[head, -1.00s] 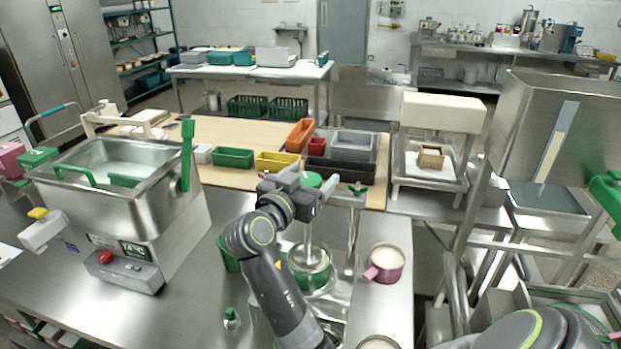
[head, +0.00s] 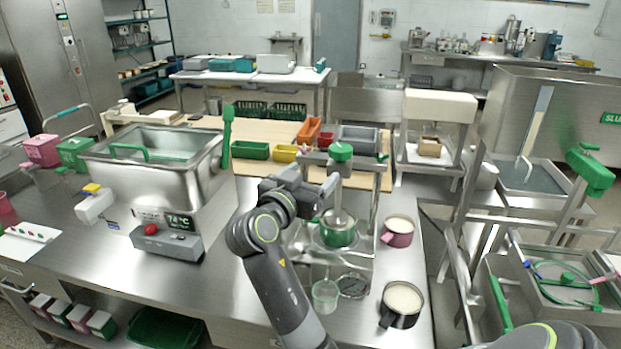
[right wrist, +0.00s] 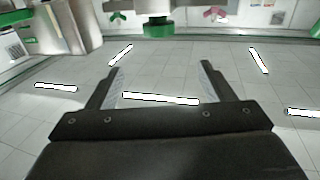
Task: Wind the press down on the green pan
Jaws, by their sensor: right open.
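The press (head: 376,185) is a steel frame on the worktop with a green knob (head: 341,152) at its top and a pale shaft below. The green pan (head: 338,231) stands under the shaft. I cannot tell whether the press plate touches what is in it. My right gripper (head: 324,191) is beside the press, left of the shaft and below the knob. It is open; the right wrist view shows its two fingers (right wrist: 163,82) apart with nothing between them. A green part (right wrist: 157,27) shows beyond them at the top. My left gripper is not in view.
A pink pot (head: 397,232) and a dark saucepan (head: 402,302) stand right of the press. A clear beaker (head: 325,296) stands in front. A steel tank (head: 150,180) with a control box is at the left. Bare worktop lies between tank and arm.

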